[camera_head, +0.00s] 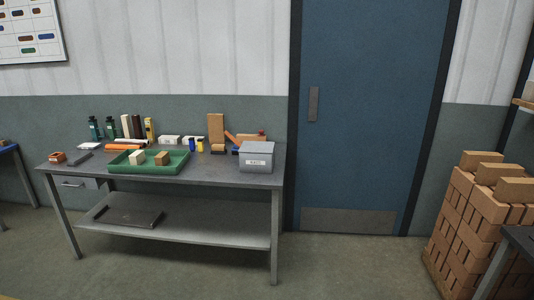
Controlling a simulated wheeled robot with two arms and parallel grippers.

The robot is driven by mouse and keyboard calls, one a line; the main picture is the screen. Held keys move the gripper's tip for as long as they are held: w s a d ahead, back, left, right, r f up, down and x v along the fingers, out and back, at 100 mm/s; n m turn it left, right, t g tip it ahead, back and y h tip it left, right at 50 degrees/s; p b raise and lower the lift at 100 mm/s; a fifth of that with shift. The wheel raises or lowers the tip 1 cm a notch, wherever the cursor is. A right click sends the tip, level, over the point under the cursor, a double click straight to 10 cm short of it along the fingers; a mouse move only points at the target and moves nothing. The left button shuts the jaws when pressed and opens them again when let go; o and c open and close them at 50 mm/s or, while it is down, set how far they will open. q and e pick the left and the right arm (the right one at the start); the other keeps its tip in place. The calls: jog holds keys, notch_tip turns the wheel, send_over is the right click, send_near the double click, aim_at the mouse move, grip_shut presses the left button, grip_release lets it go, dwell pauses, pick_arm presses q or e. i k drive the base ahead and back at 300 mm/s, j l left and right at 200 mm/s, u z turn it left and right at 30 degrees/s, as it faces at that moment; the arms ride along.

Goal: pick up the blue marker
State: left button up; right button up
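A small upright blue item (192,145), which looks like the blue marker, stands on the grey workbench (215,174) beside a small yellow item (200,146). It is too small here to be sure what it is. It stands behind the right end of the green tray (178,168) and left of the grey box (256,157). Neither of my grippers is in view.
Two small blocks lie in the tray. Bottles, upright books, a tan block (216,128) and an orange item line the bench's back. A dark flat item (134,216) lies on the lower shelf. A brick stack (475,210) stands right; the floor before the door (375,110) is clear.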

aim_at(191, 140)
jog(key=i+u, duration=0.1)
jog(key=i, duration=0.4)
jog(key=i+l+u, duration=0.15)
jog(key=i, duration=0.35)
jog(key=i+l+u, duration=0.1)
jog(key=i, duration=0.4)
jog(key=i+l+u, duration=0.1)
jog(key=i, duration=0.4)
jog(key=l+u, duration=0.1)
jog(key=u, duration=0.4)
jog(key=i+l, duration=0.05)
